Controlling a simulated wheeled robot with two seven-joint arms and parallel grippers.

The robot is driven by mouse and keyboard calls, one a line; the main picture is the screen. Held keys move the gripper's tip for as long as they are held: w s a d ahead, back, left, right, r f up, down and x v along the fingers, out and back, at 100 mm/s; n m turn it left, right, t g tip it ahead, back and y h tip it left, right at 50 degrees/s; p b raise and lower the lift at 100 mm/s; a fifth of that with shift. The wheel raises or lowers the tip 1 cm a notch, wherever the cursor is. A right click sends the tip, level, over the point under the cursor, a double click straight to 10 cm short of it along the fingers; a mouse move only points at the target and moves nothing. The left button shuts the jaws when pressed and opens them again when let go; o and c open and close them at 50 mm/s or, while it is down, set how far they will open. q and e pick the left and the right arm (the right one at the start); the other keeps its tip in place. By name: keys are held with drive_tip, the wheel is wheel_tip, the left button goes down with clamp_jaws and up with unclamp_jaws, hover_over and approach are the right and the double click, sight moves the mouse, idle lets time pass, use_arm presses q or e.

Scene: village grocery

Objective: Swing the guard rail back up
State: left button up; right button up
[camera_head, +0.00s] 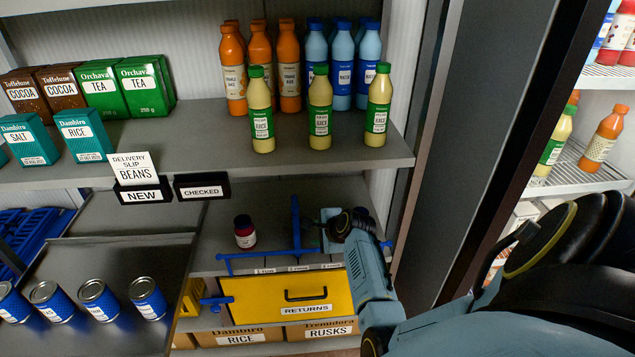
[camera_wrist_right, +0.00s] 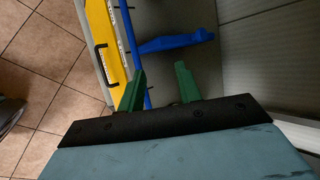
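The blue guard rail (camera_head: 272,258) runs low along the front edge of the lower shelf, above the yellow RETURNS front (camera_head: 262,306). A blue arm (camera_head: 296,224) stands out from it across the shelf. In the right wrist view the rail (camera_wrist_right: 132,45) passes close by the left green finger, and the blue arm (camera_wrist_right: 175,42) lies beyond the fingertips. My right gripper (camera_head: 326,222) is over the right part of this shelf; its fingers (camera_wrist_right: 160,72) are apart with nothing visible between them. Contact with the rail cannot be told. My left gripper is not in view.
A small dark jar (camera_head: 244,232) stands on the lower shelf, left of the blue arm. Juice bottles (camera_head: 320,112) line the upper shelf above. Blue cans (camera_head: 98,298) stand at lower left. A dark upright post (camera_head: 475,150) is at right. Tiled floor (camera_wrist_right: 45,75) lies open in front.

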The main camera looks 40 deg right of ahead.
drive_tip(key=shift+s+r, duration=0.1)
drive_tip(key=shift+r, duration=0.05)
idle(0.4)
drive_tip(key=v, duration=1.3)
idle(0.4)
drive_tip(key=a+f+n+g+b, duration=0.1)
drive_tip(key=a+f+n+b, duration=0.25)
drive_tip(key=f, duration=0.75)
drive_tip(key=a+f+n+g+b, duration=0.2)
drive_tip(key=a+f+n+b, duration=0.15)
drive_tip(key=f, duration=0.75)
drive_tip(key=s+a+f+n+g+b, duration=0.1)
drive_tip(key=s+a+f+n+b, duration=0.2)
drive_tip(key=f, duration=0.5)
drive_tip(key=s+a+f+n+g+b, duration=0.1)
drive_tip(key=s+a+f+n, duration=0.25)
drive_tip(key=f, duration=0.55)
drive_tip(key=s+a+f+n+g+b, duration=0.1)
drive_tip(key=s+a+f+n+b, duration=0.1)
drive_tip(key=s+f+n, duration=0.2)
drive_tip(key=s+a+f+n+g+b, duration=0.1)
drive_tip(key=s+f+n, duration=0.3)
drive_tip(key=s+f, duration=0.6)
drive_tip(key=s+a+f+n+g+y+b, duration=0.1)
drive_tip(key=s+a+f+n+b, duration=0.3)
drive_tip(key=s, duration=1.1)
wheel_tip(320, 180, down, 3)
drive_tip(key=shift+s+r+n, duration=0.1)
drive_tip(key=shift+s+n, duration=0.15)
drive_tip(key=shift+n, duration=0.2)
